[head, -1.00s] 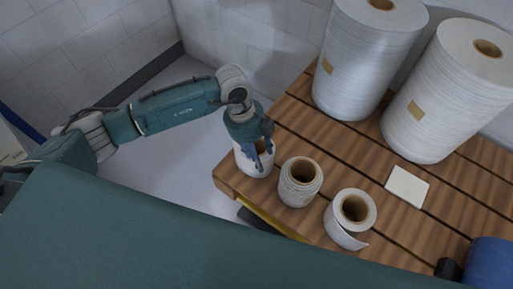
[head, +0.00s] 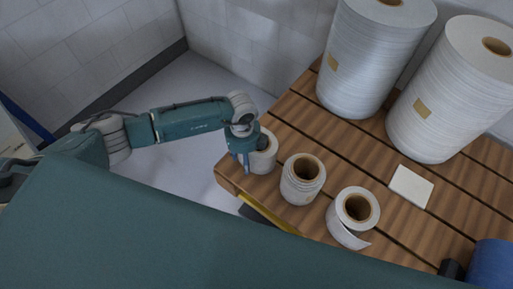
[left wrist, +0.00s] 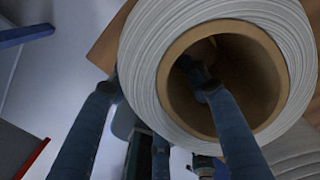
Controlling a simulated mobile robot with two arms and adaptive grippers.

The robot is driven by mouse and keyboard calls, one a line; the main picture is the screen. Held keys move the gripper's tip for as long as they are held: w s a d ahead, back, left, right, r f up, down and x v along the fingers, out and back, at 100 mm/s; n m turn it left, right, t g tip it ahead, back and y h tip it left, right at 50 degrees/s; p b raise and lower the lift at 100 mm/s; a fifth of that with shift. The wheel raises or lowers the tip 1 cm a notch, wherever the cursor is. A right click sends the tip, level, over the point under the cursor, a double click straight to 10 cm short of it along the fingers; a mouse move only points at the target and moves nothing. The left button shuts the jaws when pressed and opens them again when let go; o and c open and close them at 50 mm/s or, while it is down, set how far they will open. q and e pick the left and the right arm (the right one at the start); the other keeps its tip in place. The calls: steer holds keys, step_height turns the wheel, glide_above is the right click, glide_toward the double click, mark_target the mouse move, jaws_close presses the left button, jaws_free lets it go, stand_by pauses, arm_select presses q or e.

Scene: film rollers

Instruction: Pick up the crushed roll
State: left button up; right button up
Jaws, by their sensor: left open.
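Three small white rolls stand in a row on the slatted wooden table: a left roll (head: 264,158), a middle roll (head: 301,181) with uneven winding, and a right roll (head: 351,218) with a loose tail. I cannot tell surely which is crushed. My left gripper (head: 243,160) is open, pointing down at the left roll's near-left side. In the left wrist view, the left roll (left wrist: 150,60) shows its brown core. One finger of the gripper (left wrist: 150,78) lies over or in the core opening, and the other is outside the roll. My right gripper is not in view.
Two large rolls, one (head: 370,60) and another (head: 445,95), stand at the back of the table (head: 290,125). A white card (head: 410,186) lies flat at the right. A blue object (head: 492,265) is at the lower right corner.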

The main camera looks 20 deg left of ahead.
arm_select(q)
steer(key=shift+f, duration=0.8)
jaws_close()
steer(key=shift+w+r, duration=0.15)
